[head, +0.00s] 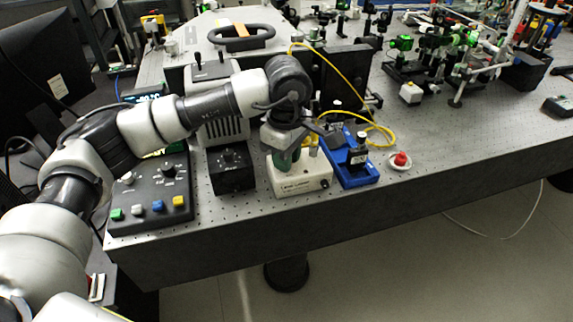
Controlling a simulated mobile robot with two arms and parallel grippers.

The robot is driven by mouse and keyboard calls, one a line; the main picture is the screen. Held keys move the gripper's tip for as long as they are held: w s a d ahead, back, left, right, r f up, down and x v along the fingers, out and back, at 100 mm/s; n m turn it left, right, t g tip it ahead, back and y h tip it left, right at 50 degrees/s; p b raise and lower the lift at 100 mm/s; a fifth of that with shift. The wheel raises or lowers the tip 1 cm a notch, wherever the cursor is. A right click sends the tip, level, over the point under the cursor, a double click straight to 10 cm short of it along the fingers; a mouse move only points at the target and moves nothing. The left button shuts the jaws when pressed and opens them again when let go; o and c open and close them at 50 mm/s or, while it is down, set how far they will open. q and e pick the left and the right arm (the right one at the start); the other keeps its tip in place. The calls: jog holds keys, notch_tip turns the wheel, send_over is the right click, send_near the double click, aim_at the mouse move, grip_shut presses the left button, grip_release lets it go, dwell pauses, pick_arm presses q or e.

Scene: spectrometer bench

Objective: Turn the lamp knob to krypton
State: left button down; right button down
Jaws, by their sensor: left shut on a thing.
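A cream-white box (303,184) with a dark printed label on its front stands near the bench's front edge. My left gripper (288,160) points down onto the top of this box, and my left arm arches over from the left to reach it. The gripper is shut on what appears to be the lamp knob on the box top; fingers and wrist largely hide it. The krypton mark and the direction the knob points cannot be read. My right gripper is not in view.
Left of the white box are a black box with a dial (231,160) and a control panel (150,196) with coloured buttons. On its right are a blue holder (361,177) and a red knob on a white dish (400,160).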

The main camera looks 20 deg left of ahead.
pick_arm(q)
jog(key=shift+m+b, duration=0.4)
jog(key=shift+m, duration=0.2)
jog(key=shift+r, duration=0.1)
jog(key=c, duration=1)
grip_release()
notch_tip(320, 180, up, 11)
jog(key=shift+f+b, duration=0.1)
jog(key=shift+b, duration=0.3)
